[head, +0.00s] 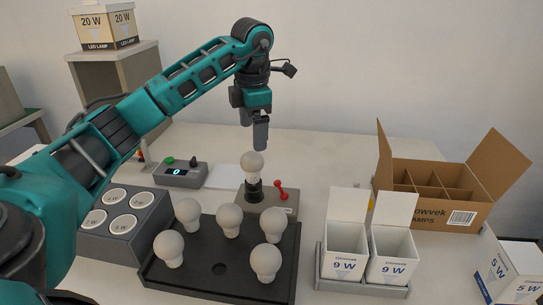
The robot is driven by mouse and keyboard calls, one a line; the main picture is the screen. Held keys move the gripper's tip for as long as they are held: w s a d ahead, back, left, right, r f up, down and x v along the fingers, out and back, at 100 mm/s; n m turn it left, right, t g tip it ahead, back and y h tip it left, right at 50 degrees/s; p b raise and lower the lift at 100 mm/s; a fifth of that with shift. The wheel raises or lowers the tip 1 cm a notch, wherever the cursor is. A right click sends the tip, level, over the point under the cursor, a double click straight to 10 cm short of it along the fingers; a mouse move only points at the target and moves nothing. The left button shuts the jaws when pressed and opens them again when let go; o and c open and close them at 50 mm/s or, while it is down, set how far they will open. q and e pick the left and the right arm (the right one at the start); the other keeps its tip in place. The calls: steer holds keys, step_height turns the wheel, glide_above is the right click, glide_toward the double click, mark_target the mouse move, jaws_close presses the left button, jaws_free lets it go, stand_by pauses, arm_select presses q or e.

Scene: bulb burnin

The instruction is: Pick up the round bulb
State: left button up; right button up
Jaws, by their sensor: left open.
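A white round bulb (252,162) stands upright in the black socket (254,190) of a grey test stand (283,206). Several similar round bulbs, such as one at the tray's back left (188,214) and one at its front right (265,262), stand in a black tray (200,284). My left gripper (254,140) is open and empty, pointing down just above the bulb in the socket. A small gap seems to lie between the fingertips and that bulb. My right gripper is not in view.
A red lever (281,191) sits beside the socket. A grey display box (181,173) stands behind left, a block with round labelled pads (148,238) at left. Two open 9 W boxes (346,236) and a divided carton (443,190) stand at right. An empty hole (219,269) shows in the tray.

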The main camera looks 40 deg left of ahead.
mark_target(251, 154)
arm_select(q)
steer(key=shift+w+a+r, duration=0.1)
steer(key=shift+w+a, duration=0.1)
steer(key=shift+w+f, duration=0.15)
steer(key=shift+f, duration=0.15)
steer(key=f, duration=0.5)
steer(key=shift+a+f, duration=0.4)
steer(key=f, duration=0.5)
steer(key=shift+a+f, duration=0.25)
steer(key=shift+f, duration=0.35)
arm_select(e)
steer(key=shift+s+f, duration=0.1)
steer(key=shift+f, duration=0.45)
arm_select(q)
steer(key=c, duration=1.1)
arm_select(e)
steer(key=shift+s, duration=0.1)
